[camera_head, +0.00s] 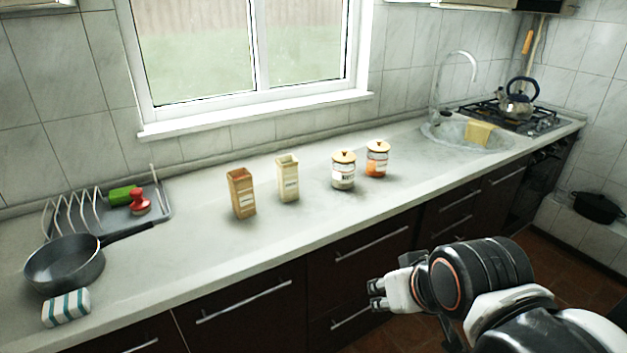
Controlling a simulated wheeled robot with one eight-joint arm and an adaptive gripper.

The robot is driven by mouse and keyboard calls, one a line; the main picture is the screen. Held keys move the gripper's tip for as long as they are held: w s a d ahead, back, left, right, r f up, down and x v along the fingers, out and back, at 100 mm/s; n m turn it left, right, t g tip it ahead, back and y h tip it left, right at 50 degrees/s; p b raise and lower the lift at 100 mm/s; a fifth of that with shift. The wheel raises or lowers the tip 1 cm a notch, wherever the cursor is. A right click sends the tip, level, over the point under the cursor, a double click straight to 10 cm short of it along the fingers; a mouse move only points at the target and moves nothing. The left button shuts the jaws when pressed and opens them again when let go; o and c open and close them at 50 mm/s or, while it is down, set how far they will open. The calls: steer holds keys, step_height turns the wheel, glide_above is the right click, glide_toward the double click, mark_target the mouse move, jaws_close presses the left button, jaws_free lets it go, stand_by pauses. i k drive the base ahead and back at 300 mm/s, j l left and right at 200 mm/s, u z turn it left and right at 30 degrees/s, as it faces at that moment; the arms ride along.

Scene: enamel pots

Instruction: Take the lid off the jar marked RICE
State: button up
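Two lidded jars stand side by side on the counter, right of its middle. The nearer jar (343,177) has pale contents, a light label and a wooden lid (344,156) with a knob. The other jar (376,163), behind it to the right, has orange contents and a similar lid (378,145). Both lids sit on their jars. The label lettering is too small to read, so I cannot tell for sure which says RICE. My gripper (377,294) is in front of the counter, below and apart from the jars. Its fingers are apart with nothing between them.
Two open-topped cartons (241,195) (288,180) stand left of the jars. The sink (440,133) and a kettle (516,104) are at the right. Counter before the jars is clear.

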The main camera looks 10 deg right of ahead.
mark_target(344, 155)
steer(key=l+u, duration=0.25)
steer(key=l, duration=0.35)
steer(key=k+l+u, duration=0.2)
steer(key=l, duration=0.35)
steer(key=l+u, duration=0.25)
steer(key=l, duration=0.6)
steer(key=k+l, duration=0.15)
steer(key=i+j+u, duration=0.1)
steer(key=i+u, duration=0.15)
steer(key=i, duration=0.2)
steer(key=i+u, duration=0.25)
steer(key=i, duration=0.2)
